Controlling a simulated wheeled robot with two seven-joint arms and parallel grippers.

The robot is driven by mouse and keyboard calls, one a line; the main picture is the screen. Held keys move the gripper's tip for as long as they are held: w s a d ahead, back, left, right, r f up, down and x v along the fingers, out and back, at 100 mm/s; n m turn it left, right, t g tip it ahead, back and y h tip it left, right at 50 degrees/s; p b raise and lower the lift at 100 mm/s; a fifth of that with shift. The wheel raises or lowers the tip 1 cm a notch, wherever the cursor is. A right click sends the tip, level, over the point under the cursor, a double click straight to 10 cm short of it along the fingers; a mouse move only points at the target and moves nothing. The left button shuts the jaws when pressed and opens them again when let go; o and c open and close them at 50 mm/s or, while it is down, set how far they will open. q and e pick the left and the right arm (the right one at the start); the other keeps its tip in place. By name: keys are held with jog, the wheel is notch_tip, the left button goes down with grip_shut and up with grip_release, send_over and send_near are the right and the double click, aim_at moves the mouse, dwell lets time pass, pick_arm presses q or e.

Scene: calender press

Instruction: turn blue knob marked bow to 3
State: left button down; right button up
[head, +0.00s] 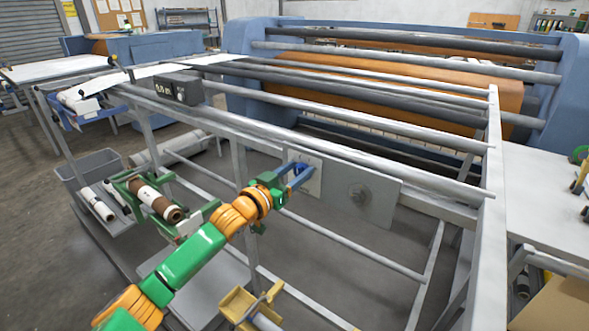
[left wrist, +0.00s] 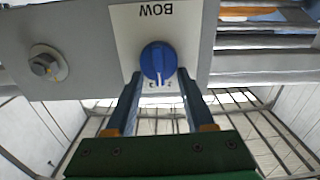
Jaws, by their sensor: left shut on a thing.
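The blue knob (left wrist: 158,60) sits on a pale plate (left wrist: 118,20) marked BOW, which shows upside down in the left wrist view. A white pointer line on the knob points toward the bottom of that view, near small numerals that are too small to read surely. My left gripper (left wrist: 158,74) has its two blue fingers on either side of the knob and is shut on it. In the head view my left gripper (head: 300,172) reaches the same plate (head: 314,181), and its fingers hide the knob. My right gripper is not in view.
The plate is on a grey panel (head: 383,206) with a round bolt (head: 359,194) beside it. Long metal rollers and rails run above. A green rack with a roll (head: 158,202) and a grey bin (head: 98,172) stand to the left. A yellow bracket (head: 240,304) is below my arm.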

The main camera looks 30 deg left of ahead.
pick_arm(q)
jog(key=shift+d+m+p, duration=0.15)
jog(key=shift+m+p, duration=0.05)
jog(key=shift+m, duration=0.85)
jog(key=shift+d+m+p, duration=0.15)
jog(key=shift+m+p, duration=0.05)
jog(key=shift+m, duration=0.85)
jog(key=shift+c, duration=1.4)
grip_release()
jog(key=shift+f, duration=0.1)
jog(key=s+a+b, duration=0.1)
jog(key=s+b, duration=0.1)
jog(key=s, duration=0.5)
